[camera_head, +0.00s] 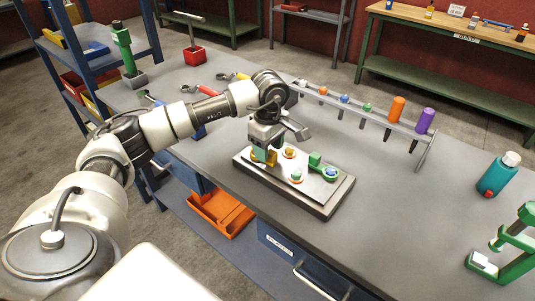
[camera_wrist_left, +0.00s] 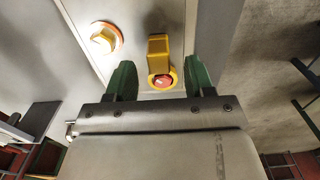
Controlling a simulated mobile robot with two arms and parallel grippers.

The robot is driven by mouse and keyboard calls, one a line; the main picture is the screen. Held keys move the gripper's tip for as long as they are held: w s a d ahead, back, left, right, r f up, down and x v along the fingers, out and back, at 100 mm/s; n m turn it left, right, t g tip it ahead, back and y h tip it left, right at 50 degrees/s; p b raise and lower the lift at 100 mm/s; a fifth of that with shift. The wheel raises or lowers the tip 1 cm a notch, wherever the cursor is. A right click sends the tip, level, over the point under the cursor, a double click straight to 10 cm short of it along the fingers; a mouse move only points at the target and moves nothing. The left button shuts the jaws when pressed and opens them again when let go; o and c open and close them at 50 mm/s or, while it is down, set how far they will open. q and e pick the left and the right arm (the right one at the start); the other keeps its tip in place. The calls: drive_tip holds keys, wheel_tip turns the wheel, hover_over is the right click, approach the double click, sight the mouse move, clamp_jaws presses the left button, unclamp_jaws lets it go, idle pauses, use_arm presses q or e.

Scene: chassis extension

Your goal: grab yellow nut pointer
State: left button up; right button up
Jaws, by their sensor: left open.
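The yellow nut pointer (camera_wrist_left: 158,47) sits on the grey plate, with a round red-centred end near my gripper. In the head view the yellow nut pointer (camera_head: 271,158) is partly hidden behind my left gripper (camera_head: 263,150). In the left wrist view the green fingers of my left gripper (camera_wrist_left: 160,80) are apart, one on each side of the pointer's round end. My right gripper is not in view.
The metal plate (camera_head: 325,197) on the grey bench also holds a green pointer (camera_head: 320,165) and nut pieces. Behind it a rail (camera_head: 370,115) carries several coloured items. A teal bottle (camera_head: 494,178) and a green stand (camera_head: 515,250) are at right.

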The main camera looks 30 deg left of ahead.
use_arm(q)
wheel_tip(320, 180, down, 2)
clamp_jaws()
idle(0.4)
drive_tip(key=shift+r, duration=0.1)
